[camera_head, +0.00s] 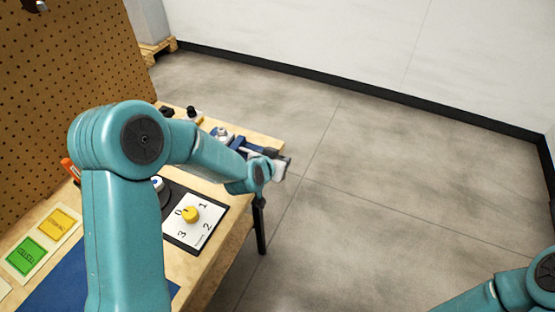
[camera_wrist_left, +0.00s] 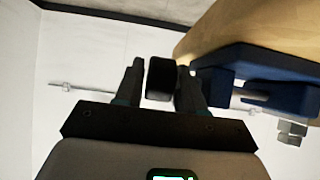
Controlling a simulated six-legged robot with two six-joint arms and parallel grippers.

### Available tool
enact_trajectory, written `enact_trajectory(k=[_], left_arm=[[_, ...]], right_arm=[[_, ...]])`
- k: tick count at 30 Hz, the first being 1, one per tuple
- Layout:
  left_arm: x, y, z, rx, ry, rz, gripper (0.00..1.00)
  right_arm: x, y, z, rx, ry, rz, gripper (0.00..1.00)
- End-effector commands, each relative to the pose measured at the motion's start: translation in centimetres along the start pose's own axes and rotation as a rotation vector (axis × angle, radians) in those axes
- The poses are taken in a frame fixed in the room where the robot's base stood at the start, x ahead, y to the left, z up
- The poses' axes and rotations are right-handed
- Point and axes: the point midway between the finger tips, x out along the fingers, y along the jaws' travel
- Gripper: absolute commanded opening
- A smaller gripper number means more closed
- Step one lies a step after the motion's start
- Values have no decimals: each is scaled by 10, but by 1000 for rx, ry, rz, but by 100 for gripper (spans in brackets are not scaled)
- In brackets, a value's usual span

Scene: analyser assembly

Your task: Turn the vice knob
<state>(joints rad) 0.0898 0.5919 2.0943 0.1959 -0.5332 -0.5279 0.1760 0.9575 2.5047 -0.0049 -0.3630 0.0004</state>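The blue vice (camera_head: 238,143) is on the far end of the workbench, partly hidden by my left arm. In the left wrist view, its blue body (camera_wrist_left: 235,85) is at the right, beside the bench edge. A dark block that looks like the vice knob (camera_wrist_left: 160,78) is between the fingers of my left gripper (camera_wrist_left: 161,82), with a thin bar showing on both sides. The fingers are apart, with narrow gaps seeming to show beside the block. My left gripper (camera_head: 281,166) is at the bench's right edge in the head view. My right gripper is out of view.
A dial panel with a yellow knob (camera_head: 190,214) lies on the workbench (camera_head: 232,245) under my left arm. Green (camera_head: 26,257) and yellow (camera_head: 60,222) labelled squares are at left. A pegboard (camera_head: 70,90) rises behind. The floor to the right is clear.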

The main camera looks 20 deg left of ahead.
Motion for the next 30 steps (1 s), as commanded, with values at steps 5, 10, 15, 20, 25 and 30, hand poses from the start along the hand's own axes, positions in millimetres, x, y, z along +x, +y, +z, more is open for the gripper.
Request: enact_trajectory(k=[5,10,15,20,25,30], left_arm=[[-11,0,-1,0,0,0,39],[-49,0,-2,0,2,0,39],[-96,0,-2,-1,4,-1,39],[-133,0,-2,0,3,0,39],[-156,0,-2,0,2,-1,39],[-164,0,0,0,0,0,39]], right_arm=[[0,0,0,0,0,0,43],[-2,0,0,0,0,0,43],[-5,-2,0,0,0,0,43],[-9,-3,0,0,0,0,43],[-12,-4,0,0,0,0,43],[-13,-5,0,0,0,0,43]])
